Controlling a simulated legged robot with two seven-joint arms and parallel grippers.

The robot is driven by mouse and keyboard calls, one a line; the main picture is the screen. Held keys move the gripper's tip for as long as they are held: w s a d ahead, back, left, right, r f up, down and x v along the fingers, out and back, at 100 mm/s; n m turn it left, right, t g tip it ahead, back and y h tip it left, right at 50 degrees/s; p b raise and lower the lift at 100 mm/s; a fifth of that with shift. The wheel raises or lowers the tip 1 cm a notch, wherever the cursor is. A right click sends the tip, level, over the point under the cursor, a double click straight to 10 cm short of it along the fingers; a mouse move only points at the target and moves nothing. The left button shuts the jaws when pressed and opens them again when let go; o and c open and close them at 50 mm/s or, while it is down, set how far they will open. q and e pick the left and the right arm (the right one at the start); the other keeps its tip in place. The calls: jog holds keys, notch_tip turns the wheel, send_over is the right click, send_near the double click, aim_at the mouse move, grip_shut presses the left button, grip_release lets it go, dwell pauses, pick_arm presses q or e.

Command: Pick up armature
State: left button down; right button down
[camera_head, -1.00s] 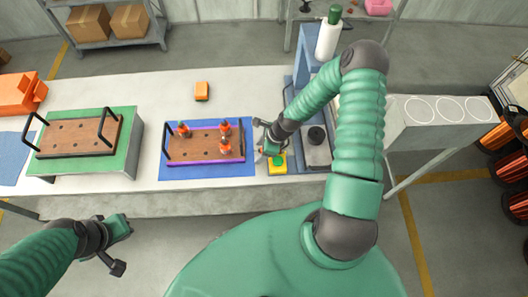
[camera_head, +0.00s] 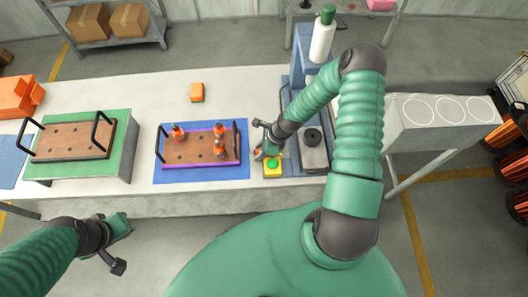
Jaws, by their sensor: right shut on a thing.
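Three orange-and-dark armatures stand upright in a brown wooden tray (camera_head: 190,152) with black handles: one at the left (camera_head: 178,133), one at the back right (camera_head: 218,130) and one at the front right (camera_head: 219,148). My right gripper (camera_head: 261,149) is just right of the tray, above the back of the yellow box. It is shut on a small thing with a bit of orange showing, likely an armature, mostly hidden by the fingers. My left gripper (camera_head: 120,247) is in front of the table, away from the objects; its finger opening is unclear.
The tray lies on a blue mat (camera_head: 200,178). A yellow box with a green button (camera_head: 272,169) stands right of it, beside a grey-blue machine (camera_head: 313,152). An empty tray (camera_head: 72,141) sits on a green stand at left. An orange block (camera_head: 197,92) lies behind.

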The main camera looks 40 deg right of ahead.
notch_tip(320, 180, up, 10)
jog(key=shift+b, duration=0.35)
jog(key=shift+a, duration=0.1)
dwell(1.0)
